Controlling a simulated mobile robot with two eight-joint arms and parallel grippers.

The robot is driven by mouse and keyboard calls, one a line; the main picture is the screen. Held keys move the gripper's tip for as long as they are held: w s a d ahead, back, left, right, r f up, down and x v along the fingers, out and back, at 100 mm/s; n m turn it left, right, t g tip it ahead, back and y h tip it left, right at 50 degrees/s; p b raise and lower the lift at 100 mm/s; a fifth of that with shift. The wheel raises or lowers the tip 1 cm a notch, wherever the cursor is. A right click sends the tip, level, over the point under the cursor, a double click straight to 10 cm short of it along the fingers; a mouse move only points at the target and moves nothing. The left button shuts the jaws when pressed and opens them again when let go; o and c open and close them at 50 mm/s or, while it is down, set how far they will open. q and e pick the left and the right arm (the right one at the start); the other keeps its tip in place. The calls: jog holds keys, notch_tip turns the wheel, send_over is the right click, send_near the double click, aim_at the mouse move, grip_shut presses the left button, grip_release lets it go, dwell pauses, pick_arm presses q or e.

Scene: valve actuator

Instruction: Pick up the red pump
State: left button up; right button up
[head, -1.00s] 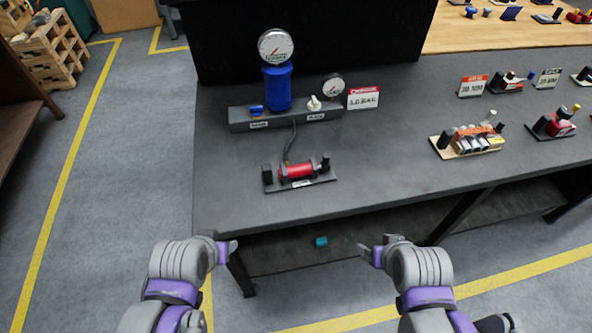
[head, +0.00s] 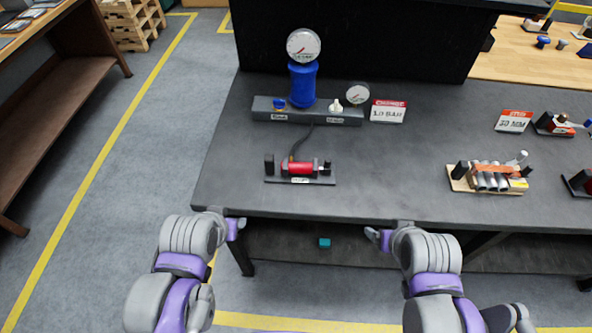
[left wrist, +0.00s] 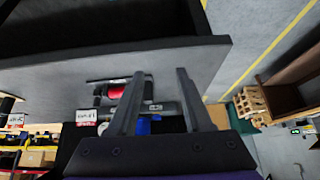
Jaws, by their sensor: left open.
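The red pump (head: 300,169) is a small red cylinder on a dark base plate near the front left of the grey table, with a hose running back from it. In the left wrist view the red pump (left wrist: 116,92) shows beyond the fingers, partly covered by the left one. My left gripper (head: 240,226) is at the table's front edge, in front of and left of the pump; its open, empty fingers show in the left wrist view (left wrist: 160,100). My right gripper (head: 376,236) is in front of the table, right of the pump. Its jaw opening is too small to tell.
Behind the pump a grey block (head: 352,119) carries a blue cylinder (head: 302,84) with a gauge. A wooden-based assembly (head: 456,185) stands to the right. The table (head: 400,160) is clear between. A teal item (head: 324,242) lies below on the shelf.

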pick_arm(q)
notch_tip(320, 180, up, 5)
jog(key=g, duration=0.5)
send_over(269, 157)
jog(key=f, duration=0.6)
jog(key=shift+a+f, duration=0.2)
jog(key=shift+f, duration=0.1)
notch_tip(269, 157, down, 5)
jog(key=shift+d+f, duration=0.15)
grip_shut()
dwell(0.8)
